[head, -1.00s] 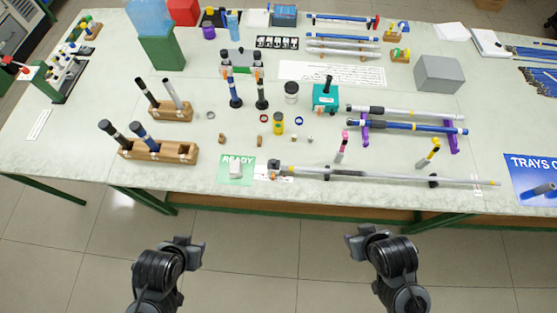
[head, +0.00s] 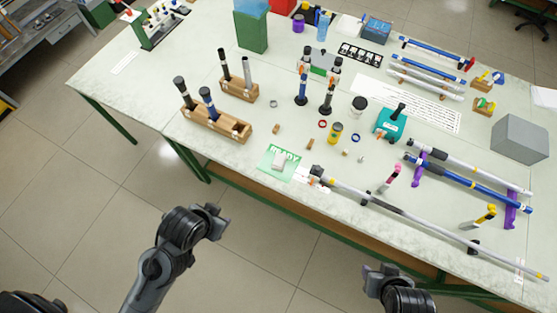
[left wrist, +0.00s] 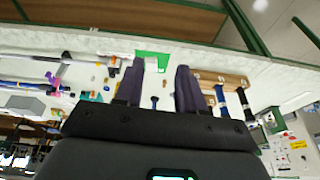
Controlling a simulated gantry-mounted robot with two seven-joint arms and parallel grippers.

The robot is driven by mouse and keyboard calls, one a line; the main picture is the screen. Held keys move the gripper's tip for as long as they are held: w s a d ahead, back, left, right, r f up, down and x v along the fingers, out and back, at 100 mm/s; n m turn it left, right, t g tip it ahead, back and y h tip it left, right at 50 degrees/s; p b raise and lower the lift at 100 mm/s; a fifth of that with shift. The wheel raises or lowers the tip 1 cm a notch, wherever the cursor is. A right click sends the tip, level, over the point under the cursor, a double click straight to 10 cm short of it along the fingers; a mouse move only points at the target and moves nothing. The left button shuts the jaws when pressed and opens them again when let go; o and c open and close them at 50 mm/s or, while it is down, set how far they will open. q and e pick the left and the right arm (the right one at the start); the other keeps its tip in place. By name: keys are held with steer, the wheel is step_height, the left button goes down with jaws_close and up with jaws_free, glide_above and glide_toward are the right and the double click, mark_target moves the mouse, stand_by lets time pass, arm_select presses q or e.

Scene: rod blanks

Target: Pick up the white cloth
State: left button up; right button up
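A small white folded piece (head: 279,165), which looks like the cloth, lies on the green READY card (head: 268,159) near the table's front edge. My left gripper (head: 216,221) hangs in front of the table, below and left of the card, apart from it. In the left wrist view its two dark fingers (left wrist: 160,88) stand apart with nothing between them. The green card (left wrist: 152,58) shows beyond the fingers there; I cannot make out the cloth on it. My right gripper (head: 380,275) is low in front of the table; its fingers are too unclear to tell their opening.
A long grey rod (head: 400,208) on supports lies right of the card, with a small white piece (head: 308,180) near its left end. A wooden rack (head: 215,122) with dark-handled rods stands left behind it. Floor in front of the table is clear.

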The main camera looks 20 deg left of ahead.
arm_select(q)
steer(key=o, duration=1.1)
